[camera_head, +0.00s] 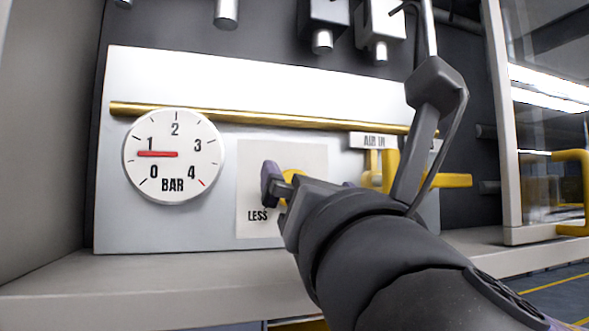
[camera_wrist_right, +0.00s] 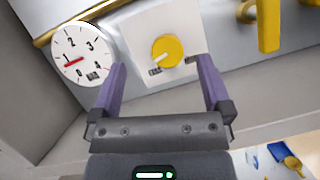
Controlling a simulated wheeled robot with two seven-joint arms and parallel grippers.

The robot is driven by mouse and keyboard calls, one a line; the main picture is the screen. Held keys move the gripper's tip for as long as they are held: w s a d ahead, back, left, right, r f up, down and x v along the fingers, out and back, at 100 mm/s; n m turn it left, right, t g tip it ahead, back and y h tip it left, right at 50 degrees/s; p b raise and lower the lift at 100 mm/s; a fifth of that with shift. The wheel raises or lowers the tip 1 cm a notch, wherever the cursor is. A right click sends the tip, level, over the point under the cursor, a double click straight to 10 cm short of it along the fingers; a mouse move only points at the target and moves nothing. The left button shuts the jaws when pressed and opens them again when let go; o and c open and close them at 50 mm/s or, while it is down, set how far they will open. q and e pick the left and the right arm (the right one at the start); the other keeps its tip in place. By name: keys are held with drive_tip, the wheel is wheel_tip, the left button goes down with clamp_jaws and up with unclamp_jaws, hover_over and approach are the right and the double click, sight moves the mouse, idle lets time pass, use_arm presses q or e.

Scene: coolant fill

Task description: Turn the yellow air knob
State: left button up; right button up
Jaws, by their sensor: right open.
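The yellow air knob (camera_wrist_right: 167,51) sits on a pale square plate (camera_wrist_right: 150,20) on the panel. In the right wrist view its white mark points to the lower left. In the head view only a small piece of the knob (camera_head: 291,176) shows, as my right gripper hides the rest. My right gripper (camera_wrist_right: 160,75) is open, its purple fingers apart on either side of the knob's plate. I cannot tell whether either finger touches the knob. The round BAR gauge (camera_head: 174,155) has its red needle near 1. My left gripper is not in view.
A brass pipe (camera_head: 270,119) crosses the panel above the knob. A yellow lever valve (camera_head: 445,181) under the AIR IN label (camera_head: 375,141) stands right of the knob, behind my right arm. A grey ledge (camera_head: 150,279) runs below the panel.

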drive_tip(key=w, duration=0.2)
drive_tip(key=w+a+p, duration=0.1)
drive_tip(key=w, duration=0.4)
drive_tip(key=shift+w+a+p, duration=0.25)
drive_tip(key=shift+a+p, duration=0.15)
drive_tip(key=shift+w+r+p, duration=0.2)
drive_tip(key=shift+r+p, duration=0.05)
drive_tip(key=shift+p, duration=0.1)
drive_tip(key=shift+w+a+f, duration=0.1)
drive_tip(key=shift+w, duration=0.1)
